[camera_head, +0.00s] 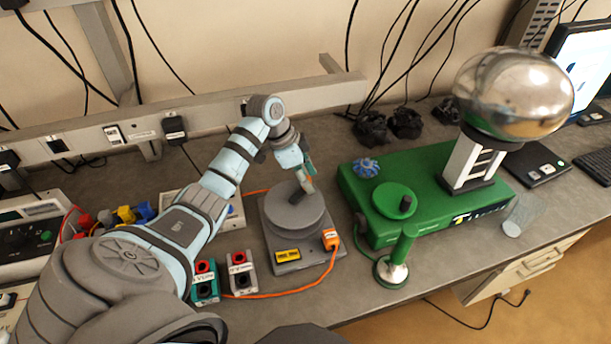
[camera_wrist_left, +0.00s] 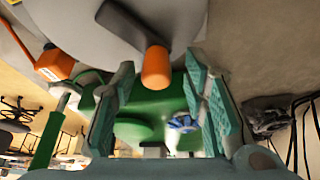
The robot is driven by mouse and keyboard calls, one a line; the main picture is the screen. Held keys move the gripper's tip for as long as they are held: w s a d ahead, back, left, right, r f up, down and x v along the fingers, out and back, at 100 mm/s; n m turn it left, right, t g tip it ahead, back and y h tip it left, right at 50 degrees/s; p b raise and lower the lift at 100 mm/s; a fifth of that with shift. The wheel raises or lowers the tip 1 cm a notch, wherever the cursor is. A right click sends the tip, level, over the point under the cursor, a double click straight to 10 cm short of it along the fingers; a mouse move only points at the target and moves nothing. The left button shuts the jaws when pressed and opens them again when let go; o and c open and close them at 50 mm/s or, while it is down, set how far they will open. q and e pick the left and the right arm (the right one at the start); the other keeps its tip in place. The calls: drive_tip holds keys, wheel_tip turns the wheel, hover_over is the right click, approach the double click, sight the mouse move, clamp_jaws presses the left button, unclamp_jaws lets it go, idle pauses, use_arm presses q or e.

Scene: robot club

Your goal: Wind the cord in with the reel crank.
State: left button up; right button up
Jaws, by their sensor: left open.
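The reel is a grey drum (camera_head: 292,216) on a grey base (camera_head: 272,262) with a yellow label and an orange plug (camera_head: 330,239). In the left wrist view, its dark grey crank arm (camera_wrist_left: 133,24) ends in an orange knob (camera_wrist_left: 155,68). The orange cord (camera_head: 318,281) runs from the plug along the front of the base to the left. My left gripper (camera_head: 307,170) is open at the crank end of the drum. In the left wrist view, the knob shows between the spread fingertips; contact cannot be told. My right gripper is out of view.
A green machine (camera_head: 430,190) with a shiny metal sphere (camera_head: 514,92) stands close on the right. Two small terminal boxes (camera_head: 242,272) sit left of the reel. A grey rail (camera_head: 225,117) runs behind. A laptop-like black pad (camera_head: 538,163) lies at the right.

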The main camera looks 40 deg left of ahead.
use_arm(q)
drive_tip(key=shift+f, duration=0.2)
drive_tip(key=shift+s+d, duration=0.1)
drive_tip(key=shift+r, duration=0.1)
clamp_jaws()
drive_tip(key=shift+a, duration=0.2)
drive_tip(key=shift+d, duration=0.3)
